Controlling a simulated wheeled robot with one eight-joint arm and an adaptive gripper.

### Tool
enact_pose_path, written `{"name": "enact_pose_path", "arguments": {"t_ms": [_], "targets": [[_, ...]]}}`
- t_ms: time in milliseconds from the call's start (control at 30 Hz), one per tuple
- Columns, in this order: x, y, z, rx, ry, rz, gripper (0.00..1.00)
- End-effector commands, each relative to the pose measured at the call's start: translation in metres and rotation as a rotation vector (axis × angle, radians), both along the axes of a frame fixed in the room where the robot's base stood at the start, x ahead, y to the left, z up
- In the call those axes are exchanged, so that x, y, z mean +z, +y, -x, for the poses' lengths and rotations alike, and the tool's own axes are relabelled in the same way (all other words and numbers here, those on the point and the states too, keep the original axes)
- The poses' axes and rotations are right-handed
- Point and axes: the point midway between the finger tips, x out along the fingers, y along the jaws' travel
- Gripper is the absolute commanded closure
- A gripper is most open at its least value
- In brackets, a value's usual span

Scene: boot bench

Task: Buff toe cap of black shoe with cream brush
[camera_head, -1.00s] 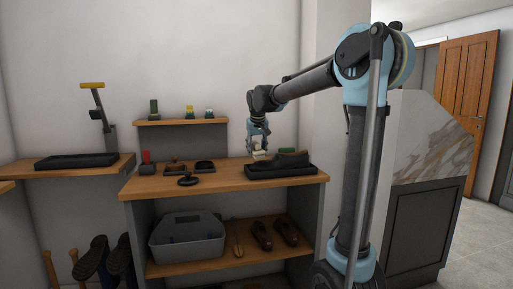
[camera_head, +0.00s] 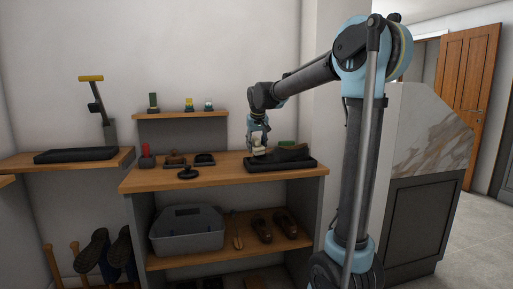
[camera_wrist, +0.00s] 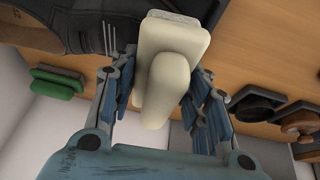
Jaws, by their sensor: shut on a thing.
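The black shoe (camera_head: 287,153) lies in a dark tray (camera_head: 282,166) on the right of the bench top, toe to the left. My gripper (camera_head: 258,142) is over the toe end of the shoe. It is shut on the cream brush (camera_wrist: 168,80), whose rounded handle sits between the fingers in the wrist view. The brush also shows as a small pale shape in the head view (camera_head: 257,150). Part of the shoe (camera_wrist: 85,25) shows beside the brush at upper left of the wrist view. Whether the bristles touch the toe cap cannot be told.
A green-topped brush (camera_wrist: 57,82) lies behind the shoe. Left of the tray are a red-handled item (camera_head: 146,157), dark tins (camera_head: 204,159) and a dark round item (camera_head: 188,173). A small shelf (camera_head: 181,115) with bottles is above. A grey caddy (camera_head: 187,231) stands below.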

Motion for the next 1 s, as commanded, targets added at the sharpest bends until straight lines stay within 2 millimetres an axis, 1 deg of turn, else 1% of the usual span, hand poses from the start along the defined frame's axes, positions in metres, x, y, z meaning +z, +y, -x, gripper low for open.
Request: {"name": "enact_pose_path", "arguments": {"t_ms": [1000], "targets": [[-0.016, -0.002, -0.001, 0.0, 0.0, 0.0, 0.76]]}}
